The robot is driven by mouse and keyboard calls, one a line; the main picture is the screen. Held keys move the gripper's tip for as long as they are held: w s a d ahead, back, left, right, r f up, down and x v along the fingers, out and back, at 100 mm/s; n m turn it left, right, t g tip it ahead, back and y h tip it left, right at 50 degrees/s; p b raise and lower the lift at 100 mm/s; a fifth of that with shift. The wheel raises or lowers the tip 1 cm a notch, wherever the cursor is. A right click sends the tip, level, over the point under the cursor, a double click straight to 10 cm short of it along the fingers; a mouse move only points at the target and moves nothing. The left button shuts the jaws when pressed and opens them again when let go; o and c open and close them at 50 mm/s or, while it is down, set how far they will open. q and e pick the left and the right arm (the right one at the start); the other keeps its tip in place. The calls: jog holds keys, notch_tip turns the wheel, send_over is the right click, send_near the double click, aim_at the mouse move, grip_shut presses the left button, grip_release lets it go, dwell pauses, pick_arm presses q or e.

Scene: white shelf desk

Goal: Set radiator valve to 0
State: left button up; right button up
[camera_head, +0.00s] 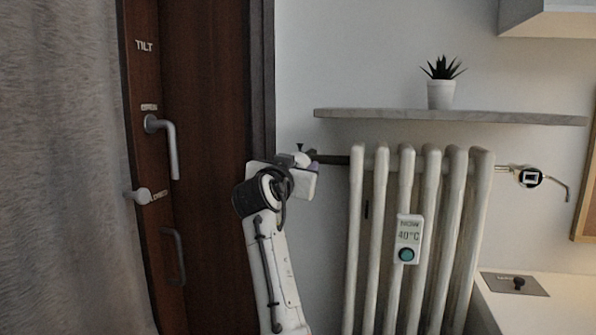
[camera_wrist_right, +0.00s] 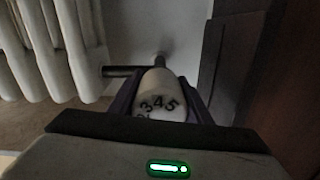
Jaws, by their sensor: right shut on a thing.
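The white valve knob (camera_head: 301,158) sits at the left end of the dark pipe that leads to the radiator (camera_head: 380,240). In the right wrist view the knob (camera_wrist_right: 160,88) shows the numbers 3, 4 and 5, with part of another digit at the left. My right gripper (camera_head: 306,162) is shut on the knob, with a purple-lined finger on either side of it. The pointer mark and the 0 cannot be made out. My left gripper is not in view.
A brown door (camera_head: 205,180) with handles stands left of my arm. A white counter (camera_head: 560,307) is at the lower right.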

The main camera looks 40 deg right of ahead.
jog(key=shift+m, duration=0.3)
dwell(0.4)
jog(key=o, duration=1.1)
jog(key=shift+c, duration=0.2)
